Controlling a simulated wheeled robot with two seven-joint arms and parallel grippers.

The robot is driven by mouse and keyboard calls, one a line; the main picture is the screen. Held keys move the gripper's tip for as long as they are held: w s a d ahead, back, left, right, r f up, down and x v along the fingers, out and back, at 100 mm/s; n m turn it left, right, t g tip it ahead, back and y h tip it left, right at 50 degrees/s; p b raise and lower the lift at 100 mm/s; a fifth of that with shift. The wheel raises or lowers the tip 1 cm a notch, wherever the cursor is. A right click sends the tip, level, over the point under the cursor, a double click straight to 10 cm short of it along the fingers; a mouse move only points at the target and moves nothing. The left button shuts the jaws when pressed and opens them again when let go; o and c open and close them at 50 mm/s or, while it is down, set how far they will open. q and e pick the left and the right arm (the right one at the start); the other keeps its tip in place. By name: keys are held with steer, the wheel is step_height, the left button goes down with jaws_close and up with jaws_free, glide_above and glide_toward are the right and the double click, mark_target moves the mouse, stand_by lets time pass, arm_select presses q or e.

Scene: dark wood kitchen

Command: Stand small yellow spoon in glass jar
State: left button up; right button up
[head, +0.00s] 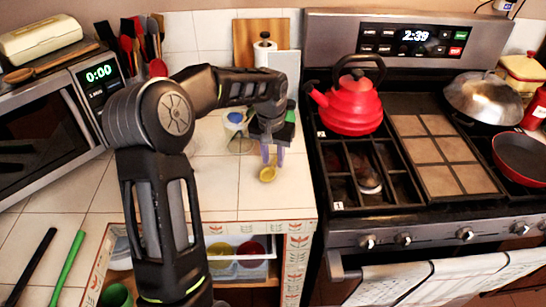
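The small yellow spoon (268,174) shows on the tiled counter left of the stove, its bowl toward me. My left gripper (273,160) points down right over it. Its two purple fingers are apart, one on each side of the spoon's handle end, and I see no clear grip. The fingers and gripper body hide part of the handle. A clear glass jar (240,143) seems to stand just left of the gripper; its outline is faint and partly hidden. My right gripper is not in view.
A white and blue container (235,119) stands behind the jar. A red kettle (350,105) sits on the stove (403,222) to the right. A microwave (45,130) and utensils (140,40) are at the left. The counter front near the spoon is clear.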

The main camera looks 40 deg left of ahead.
mark_target(272, 167)
arm_select(q)
steer(key=shift+r, duration=0.45)
step_height(272, 167, up, 11)
steer(key=s, duration=0.1)
steer(key=shift+d+b, duration=0.15)
steer(key=shift+b, duration=0.3)
steer(key=shift+r, duration=0.1)
